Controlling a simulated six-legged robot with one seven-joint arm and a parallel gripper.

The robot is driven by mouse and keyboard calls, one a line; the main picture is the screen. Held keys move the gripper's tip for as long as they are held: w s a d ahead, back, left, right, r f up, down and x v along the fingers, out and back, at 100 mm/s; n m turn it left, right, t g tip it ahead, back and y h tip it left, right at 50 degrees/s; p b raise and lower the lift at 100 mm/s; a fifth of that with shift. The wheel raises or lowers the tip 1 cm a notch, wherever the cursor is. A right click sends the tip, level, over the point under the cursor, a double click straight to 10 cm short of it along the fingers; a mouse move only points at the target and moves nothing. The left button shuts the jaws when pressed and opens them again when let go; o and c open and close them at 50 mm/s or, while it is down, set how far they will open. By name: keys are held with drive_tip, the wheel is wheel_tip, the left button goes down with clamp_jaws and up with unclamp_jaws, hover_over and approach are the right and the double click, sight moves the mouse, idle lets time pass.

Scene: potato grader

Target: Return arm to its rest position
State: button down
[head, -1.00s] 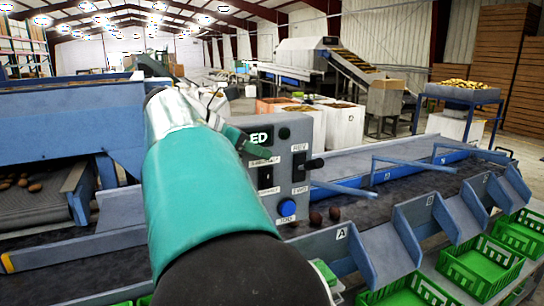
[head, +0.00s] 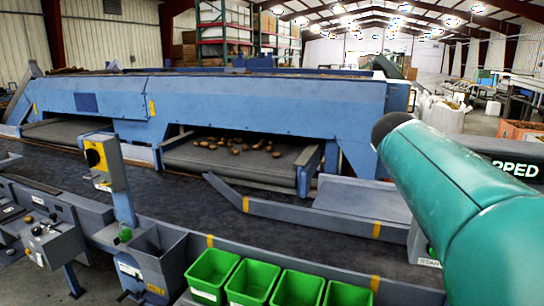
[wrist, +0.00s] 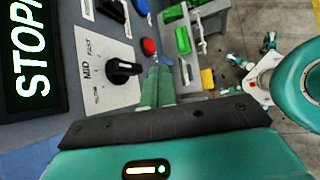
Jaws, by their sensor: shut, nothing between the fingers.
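My teal arm (head: 455,195) fills the right side of the head view. My gripper is hidden behind it there. In the wrist view my gripper (wrist: 158,75) shows its two green fingers together, shut and empty. A control panel (wrist: 105,40) stands beside the fingers in that view. It has a black speed knob (wrist: 122,70) marked MID, FAST and SLOW, a red button (wrist: 148,46) and a blue button (wrist: 141,7). Its display (wrist: 35,55) starts with STOP, and the end of that word shows at the right of the head view. I cannot tell whether the fingers touch the panel.
The blue grader machine (head: 240,100) spans the middle, with potatoes (head: 236,146) on its belt. A dark conveyor (head: 180,205) runs in front. Green crates (head: 297,289) line the near edge. A yellow switch box (head: 100,162) stands on a post at left.

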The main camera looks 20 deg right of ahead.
drive_tip(key=a+f+m+t+y, duration=0.2)
drive_tip(key=a+f, duration=0.3)
drive_tip(key=a, duration=0.5)
drive_tip(key=w+a+f+m+t+y, duration=0.1)
drive_tip(key=a+f+m+t+y, duration=0.2)
drive_tip(key=a+f, duration=0.3)
drive_tip(key=a+f+m+t+y, duration=0.3)
drive_tip(key=a+f, duration=0.2)
drive_tip(key=a, duration=1.1)
drive_tip(key=shift+w+f+m, duration=0.15)
drive_tip(key=shift+f+m, duration=0.15)
drive_tip(key=shift+f, duration=0.1)
drive_tip(key=shift+d, duration=0.15)
